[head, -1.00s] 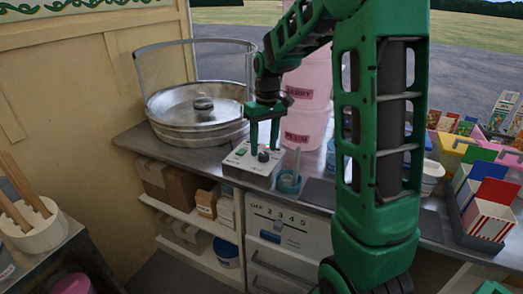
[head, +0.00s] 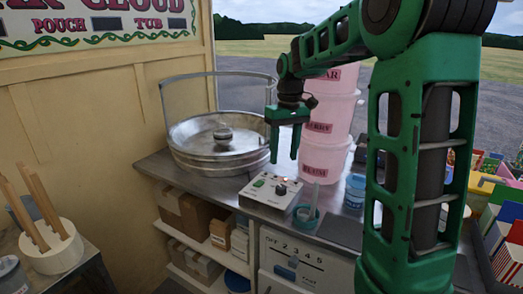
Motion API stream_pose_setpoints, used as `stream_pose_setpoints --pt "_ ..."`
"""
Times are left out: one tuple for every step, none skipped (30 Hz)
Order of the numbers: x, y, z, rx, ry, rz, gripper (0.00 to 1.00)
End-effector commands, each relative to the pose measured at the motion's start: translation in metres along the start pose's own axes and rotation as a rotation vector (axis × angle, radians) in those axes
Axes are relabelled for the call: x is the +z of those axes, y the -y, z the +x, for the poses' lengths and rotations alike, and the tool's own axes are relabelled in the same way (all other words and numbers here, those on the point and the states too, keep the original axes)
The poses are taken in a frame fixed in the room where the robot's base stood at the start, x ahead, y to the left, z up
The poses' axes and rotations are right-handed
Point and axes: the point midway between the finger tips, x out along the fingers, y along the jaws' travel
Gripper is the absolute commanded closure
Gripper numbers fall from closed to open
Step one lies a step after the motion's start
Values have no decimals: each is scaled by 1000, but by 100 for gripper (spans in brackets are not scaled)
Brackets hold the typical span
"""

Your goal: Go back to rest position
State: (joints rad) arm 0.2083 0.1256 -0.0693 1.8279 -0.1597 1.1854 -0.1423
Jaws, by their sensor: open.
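My green gripper (head: 284,155) hangs with its two fingers pointing down, open and empty. In the picture it is above the control box (head: 267,190), a light box with a green switch, a dark knob and a small red spot. The fingertips look apart from the box. My green arm reaches in from the right and hides part of the counter.
A round metal spinner pan (head: 217,146) with a hoop guard stands left of the gripper. Stacked pink tubs (head: 326,150) stand close on its right. A blue jar (head: 355,190) and a teal cup (head: 305,214) are on the counter. A holder with sticks (head: 54,250) stands at left.

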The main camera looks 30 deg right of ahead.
Motion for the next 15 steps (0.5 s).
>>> stream_pose_setpoints --pt "0 0 0 0 0 0 53" --pt "0 0 0 0 0 0 53" --pt "0 0 0 0 0 0 53" --pt "0 0 0 0 0 0 53" --pt "1 0 0 0 0 1 53" --pt "3 0 0 1 0 5 53" --pt "6 -1 0 1 0 10 53" --pt "10 -1 -1 3 -1 19 53" --pt "18 -3 -2 5 -2 34 53" --pt "26 -4 -2 7 -2 49 53" --pt "36 -5 -3 9 -3 66 53" --pt "50 -6 -3 13 -5 94 53" --pt "62 -8 -2 15 -6 116 53" --pt "74 -9 -2 17 -7 138 53" --pt "91 -10 0 21 -8 170 53"
